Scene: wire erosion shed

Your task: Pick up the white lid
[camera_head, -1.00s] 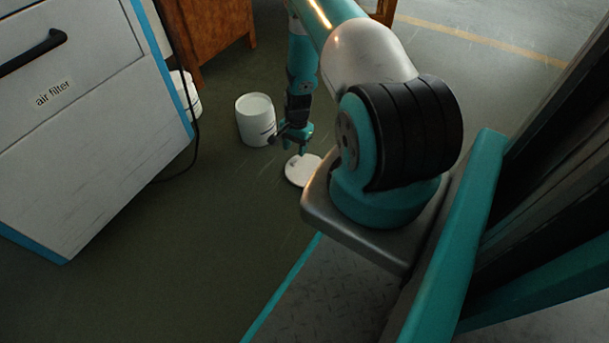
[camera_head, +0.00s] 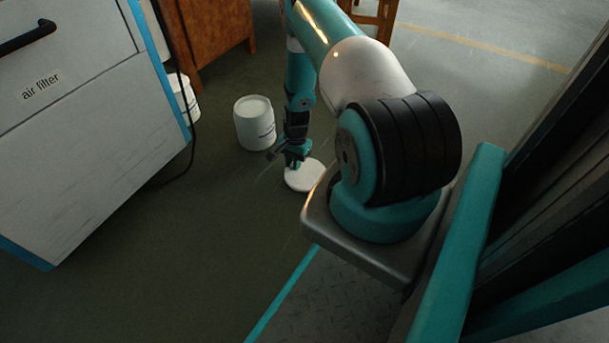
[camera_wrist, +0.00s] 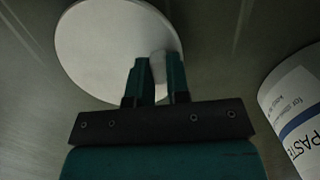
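The white lid (camera_head: 306,179) is a flat round disc at the floor beneath my gripper. In the wrist view the lid (camera_wrist: 100,48) fills the upper left, with a small pale block rising from it. My gripper (camera_head: 292,162) points down over the lid's far left part. In the wrist view the two teal fingers of my gripper (camera_wrist: 158,62) stand close on either side of the pale block and appear shut on it. I cannot tell whether the lid touches the floor.
A white tub (camera_head: 255,124) stands close behind and left of the lid; its printed side (camera_wrist: 297,112) shows at right in the wrist view. A white cabinet (camera_head: 85,145) stands at left, with a black cable beside it. Brown wooden furniture (camera_head: 212,35) is behind. Front-left floor is clear.

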